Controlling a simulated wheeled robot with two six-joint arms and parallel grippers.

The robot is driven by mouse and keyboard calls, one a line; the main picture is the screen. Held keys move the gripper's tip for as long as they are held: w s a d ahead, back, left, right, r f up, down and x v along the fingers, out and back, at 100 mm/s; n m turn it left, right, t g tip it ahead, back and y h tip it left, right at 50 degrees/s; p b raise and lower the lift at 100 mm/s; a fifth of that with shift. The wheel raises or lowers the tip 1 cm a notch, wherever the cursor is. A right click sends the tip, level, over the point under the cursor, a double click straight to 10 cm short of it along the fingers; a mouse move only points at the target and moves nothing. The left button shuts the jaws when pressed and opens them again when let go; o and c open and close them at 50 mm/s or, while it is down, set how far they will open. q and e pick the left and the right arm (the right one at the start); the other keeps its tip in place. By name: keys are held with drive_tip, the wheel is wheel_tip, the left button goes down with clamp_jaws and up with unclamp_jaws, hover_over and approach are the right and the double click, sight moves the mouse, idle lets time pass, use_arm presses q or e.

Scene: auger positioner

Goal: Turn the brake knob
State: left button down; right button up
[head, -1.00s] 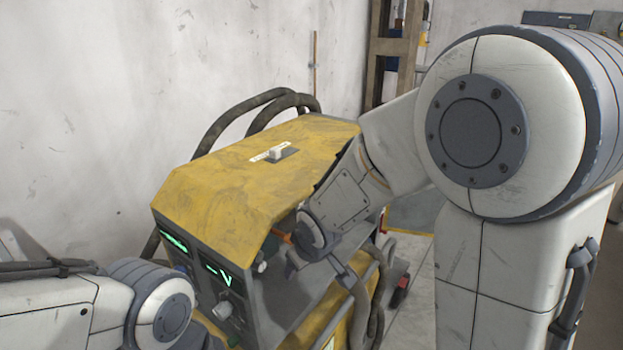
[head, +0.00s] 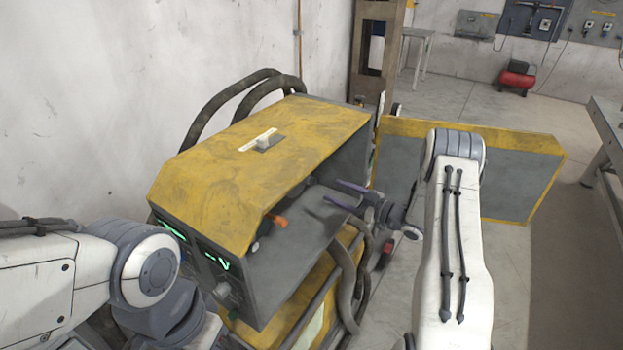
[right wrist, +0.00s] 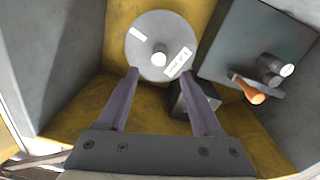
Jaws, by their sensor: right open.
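The machine (head: 285,206) is a yellow and grey cabinet with an open side bay. In the right wrist view, a grey round disc (right wrist: 146,35) with pale labels has a small round white knob (right wrist: 159,59) at its centre, which may be the brake knob; no readable text confirms it. My right gripper (head: 332,190) reaches toward the open bay in the head view. In the right wrist view its two purple fingers (right wrist: 160,71) are open and empty, their tips just below the white knob in the picture. My left gripper is not in view.
An orange-handled lever (right wrist: 248,90) juts from a dark plate beside the disc; the orange handle (head: 277,220) also shows in the head view. Dark hoses (head: 347,285) hang by the bay. A yellow-edged panel (head: 508,175) stands behind.

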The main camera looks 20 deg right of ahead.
sight(311, 181)
drive_tip(key=p+x, duration=0.3)
drive_tip(key=x, duration=0.5)
drive_tip(key=shift+w+a+r, duration=0.15)
drive_tip(key=shift+w+a, duration=0.35)
drive_tip(key=shift+w, duration=0.1)
clamp_jaws()
